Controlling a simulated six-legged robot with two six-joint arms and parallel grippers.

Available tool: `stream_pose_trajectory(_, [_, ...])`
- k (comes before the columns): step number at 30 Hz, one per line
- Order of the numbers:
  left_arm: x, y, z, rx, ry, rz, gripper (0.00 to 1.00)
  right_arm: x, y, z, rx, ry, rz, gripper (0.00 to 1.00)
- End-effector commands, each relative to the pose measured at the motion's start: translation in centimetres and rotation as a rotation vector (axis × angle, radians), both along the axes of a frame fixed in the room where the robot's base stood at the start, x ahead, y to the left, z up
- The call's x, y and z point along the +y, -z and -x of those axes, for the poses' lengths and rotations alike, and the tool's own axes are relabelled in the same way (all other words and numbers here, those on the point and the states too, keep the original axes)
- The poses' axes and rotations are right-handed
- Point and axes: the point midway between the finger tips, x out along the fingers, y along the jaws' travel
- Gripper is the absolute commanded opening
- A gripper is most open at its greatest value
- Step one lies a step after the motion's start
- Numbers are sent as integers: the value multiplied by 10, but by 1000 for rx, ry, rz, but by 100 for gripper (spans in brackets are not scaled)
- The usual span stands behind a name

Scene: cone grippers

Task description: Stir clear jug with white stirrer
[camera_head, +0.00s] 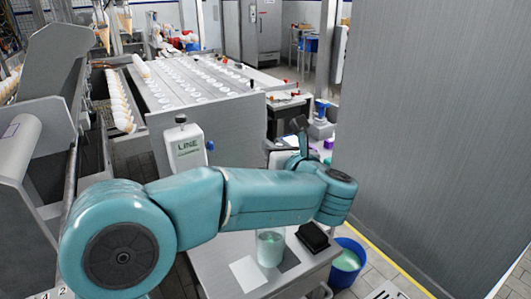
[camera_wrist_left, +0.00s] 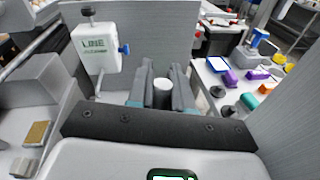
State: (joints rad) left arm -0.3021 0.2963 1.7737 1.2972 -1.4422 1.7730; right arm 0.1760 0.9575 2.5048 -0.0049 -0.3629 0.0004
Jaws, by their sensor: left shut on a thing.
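The clear jug (camera_head: 270,250) stands upright on the grey table below my left forearm and holds something pale green in its lower part. My left gripper (camera_wrist_left: 163,78) is shut on a white cylinder, which looks like the white stirrer (camera_wrist_left: 162,97), seen end-on between the two grey fingers. The rest of the stirrer is hidden. In the head view, my teal left arm crosses above the jug and hides much of the gripper. The jug cannot be made out in the left wrist view. My right gripper is not in view.
A black block (camera_head: 313,237) and a white sheet (camera_head: 248,273) lie beside the jug on the grey table (camera_head: 215,262). A blue tub (camera_head: 347,264) stands right of the table. A white LINE box (camera_head: 185,148) stands behind my arm. A grey wall (camera_head: 430,130) closes the right side.

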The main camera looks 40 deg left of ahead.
Motion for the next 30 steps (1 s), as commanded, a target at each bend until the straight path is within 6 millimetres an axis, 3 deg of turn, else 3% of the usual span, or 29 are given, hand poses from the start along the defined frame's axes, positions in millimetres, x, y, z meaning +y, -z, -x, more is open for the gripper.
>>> stream_pose_trajectory(21, [5,48,-22,3,-6,-1,0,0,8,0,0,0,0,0])
stream_pose_trajectory(30, [4,72,-18,1,-5,0,0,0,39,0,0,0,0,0])
